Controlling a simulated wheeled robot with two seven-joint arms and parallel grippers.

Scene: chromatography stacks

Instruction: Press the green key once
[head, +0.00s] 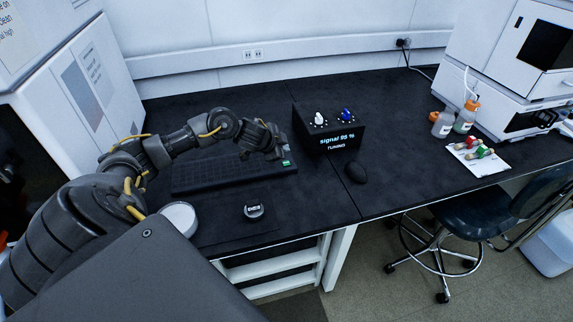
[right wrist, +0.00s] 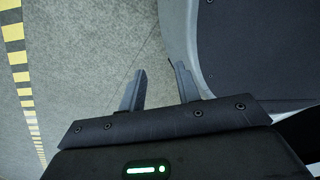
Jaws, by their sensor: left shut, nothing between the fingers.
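A black keyboard (head: 225,180) lies on the dark bench in the head view. The green key (head: 286,163) shows at its right end, with a small white mark on it. My left gripper (head: 279,153) is shut and empty, fingers pointing down, just above or at the green key. I cannot tell whether it touches the key. My right gripper (right wrist: 158,82) is open and empty over the floor in the right wrist view.
A black box (head: 330,135) with a white knob, a blue knob and a lit display reading "signal", a percentage and "TUNING" stands right of the keyboard. A mouse (head: 355,172), a small dark round object (head: 254,210) and a white round lid (head: 179,218) are nearby.

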